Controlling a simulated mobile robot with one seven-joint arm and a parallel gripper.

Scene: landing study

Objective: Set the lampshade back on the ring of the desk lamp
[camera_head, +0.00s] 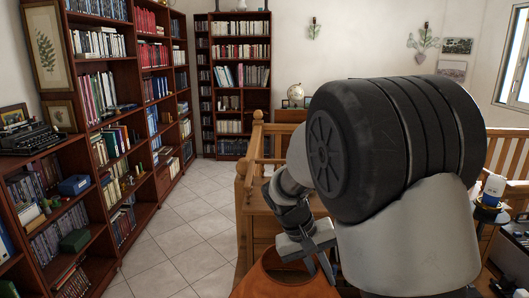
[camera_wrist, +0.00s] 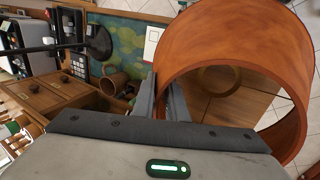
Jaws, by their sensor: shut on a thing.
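The orange-brown lampshade (camera_wrist: 225,28) is a wide open cylinder in the right half of the wrist view. My gripper (camera_wrist: 168,97) is shut on its wall near the rim. In the head view the lampshade (camera_head: 272,278) shows at the bottom edge, just below my gripper (camera_head: 322,262), and is partly cut off. A white bulb-like top on a round dark disc (camera_head: 490,205) stands at the far right of the head view, possibly the desk lamp. In the wrist view a dark stem with a round base (camera_wrist: 98,42) may be the same lamp. Its ring is not clear.
The wrist view shows a desk with wooden drawers (camera_wrist: 45,97), a green-blue mat (camera_wrist: 130,52) and a brown cup (camera_wrist: 116,84). In the head view a wooden railing (camera_head: 245,200) stands behind my arm. Bookshelves (camera_head: 100,120) line the left. Tiled floor (camera_head: 185,240) is clear between.

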